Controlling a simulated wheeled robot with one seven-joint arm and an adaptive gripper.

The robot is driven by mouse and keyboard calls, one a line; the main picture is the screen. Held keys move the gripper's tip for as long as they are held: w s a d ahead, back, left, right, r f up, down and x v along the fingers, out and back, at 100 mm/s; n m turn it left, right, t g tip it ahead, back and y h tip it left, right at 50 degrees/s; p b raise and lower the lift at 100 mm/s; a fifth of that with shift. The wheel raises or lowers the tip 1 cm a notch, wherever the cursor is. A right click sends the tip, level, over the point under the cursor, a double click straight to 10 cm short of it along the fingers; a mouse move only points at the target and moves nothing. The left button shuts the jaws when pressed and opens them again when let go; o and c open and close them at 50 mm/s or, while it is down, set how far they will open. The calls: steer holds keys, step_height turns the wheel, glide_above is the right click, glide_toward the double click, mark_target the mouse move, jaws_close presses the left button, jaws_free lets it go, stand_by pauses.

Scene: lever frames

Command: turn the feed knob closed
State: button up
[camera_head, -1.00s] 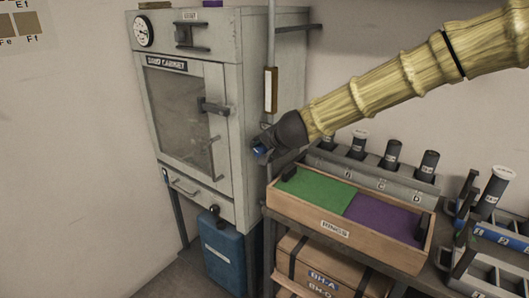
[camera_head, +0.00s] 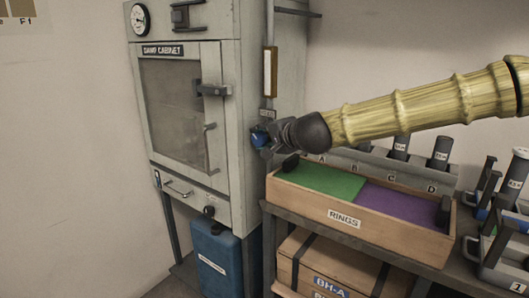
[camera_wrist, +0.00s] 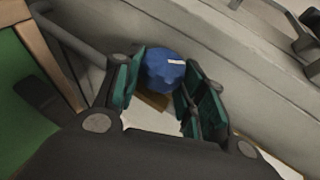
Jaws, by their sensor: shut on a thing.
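My gripper (camera_head: 271,145) is at the knob, coming in from the right. In the wrist view, the knob (camera_wrist: 164,70) sits between the two green-padded fingers of my gripper (camera_wrist: 165,82), which are shut on it. Part of the knob is hidden behind the fingers.
A wooden rings tray (camera_head: 345,218) with green and purple floors stands on the shelf close below my arm. Behind it is a rack (camera_head: 385,172) with dark-handled tools. A vertical pipe (camera_head: 270,25) runs up the cabinet side. A blue container (camera_head: 215,255) stands beneath the cabinet.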

steer(key=shift+f+m+t+y+b, duration=0.6)
steer(key=shift+t+y+b, duration=0.4)
steer(key=shift+b, duration=3.95)
steer(key=t+b, duration=0.1)
steer(key=b, duration=0.2)
steer(key=shift+r+y+b, duration=0.15)
steer(key=shift+y+b, duration=0.25)
steer(key=shift+b, duration=0.5)
steer(key=o, duration=0.7)
steer(key=shift+o, duration=0.2)
steer(key=shift+s+d, duration=0.15)
steer(key=v, duration=1.1)
steer(key=shift+s+d, duration=0.1)
steer(key=shift+s, duration=0.3)
